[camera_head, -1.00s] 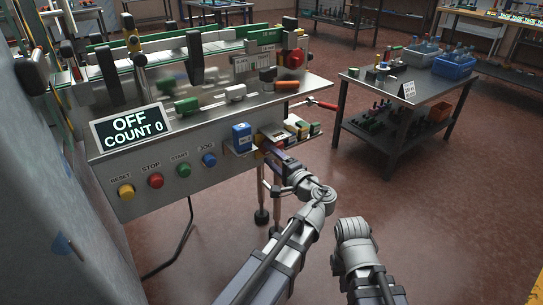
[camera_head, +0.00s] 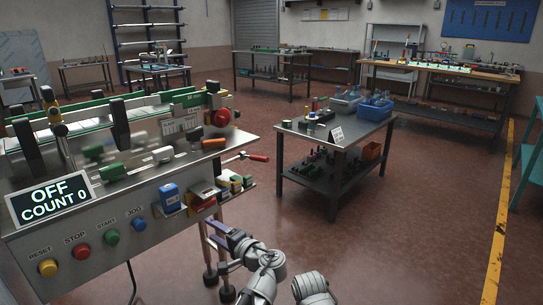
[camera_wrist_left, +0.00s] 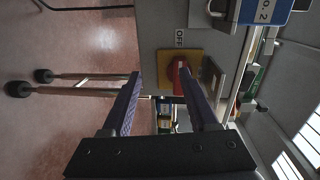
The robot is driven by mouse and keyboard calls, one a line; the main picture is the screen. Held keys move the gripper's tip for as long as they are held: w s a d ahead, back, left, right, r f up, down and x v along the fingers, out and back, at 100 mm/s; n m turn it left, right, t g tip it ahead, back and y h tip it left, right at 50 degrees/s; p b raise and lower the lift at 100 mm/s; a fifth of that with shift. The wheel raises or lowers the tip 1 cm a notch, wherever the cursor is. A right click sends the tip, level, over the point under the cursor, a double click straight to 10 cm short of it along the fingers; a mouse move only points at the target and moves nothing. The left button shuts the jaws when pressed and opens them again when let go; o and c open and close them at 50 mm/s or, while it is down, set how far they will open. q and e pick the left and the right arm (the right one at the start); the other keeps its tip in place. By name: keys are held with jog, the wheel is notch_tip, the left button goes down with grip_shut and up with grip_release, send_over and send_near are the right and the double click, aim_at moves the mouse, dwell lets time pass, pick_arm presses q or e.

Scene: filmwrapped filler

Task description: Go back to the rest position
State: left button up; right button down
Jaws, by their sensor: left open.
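My left gripper (camera_head: 212,232) is low in front of the machine, below its small parts shelf, in the head view. In the left wrist view its two dark purple fingers (camera_wrist_left: 160,76) are spread apart with nothing held between them. A red rotary switch (camera_wrist_left: 179,76) on a yellow plate marked OFF lies just beyond the right fingertip; I cannot tell whether they touch. Part of my right arm shows at the bottom of the head view, but its gripper is out of view.
The machine (camera_head: 150,190) has several buttons and a display (camera_head: 52,200) reading OFF, COUNT 0. A blue box (camera_head: 170,197) stands on its front ledge. A dark table (camera_head: 300,140) with blue bins (camera_head: 375,109) stands to the right. Open floor (camera_head: 420,240) lies at right.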

pick_arm(q)
jog(key=s+d+f+n+g+h, duration=0.1)
jog(key=s+d+f+g+h, duration=0.2)
jog(key=s+f, duration=0.3)
jog(key=s+d+f+n+g+h, duration=0.2)
jog(key=s+f+g+h, duration=0.1)
jog(key=f, duration=0.5)
jog(key=s+d+f+g+h, duration=0.4)
jog(key=s+d+f+h, duration=0.15)
jog(key=s+d, duration=0.5)
notch_tip(320, 180, up, 31)
jog(key=p, duration=3)
jog(key=shift+w+d+f+h+p, duration=0.15)
jog(key=shift+w+d+h+p, duration=0.2)
jog(key=shift+w+h, duration=0.1)
jog(key=shift+c, duration=0.2)
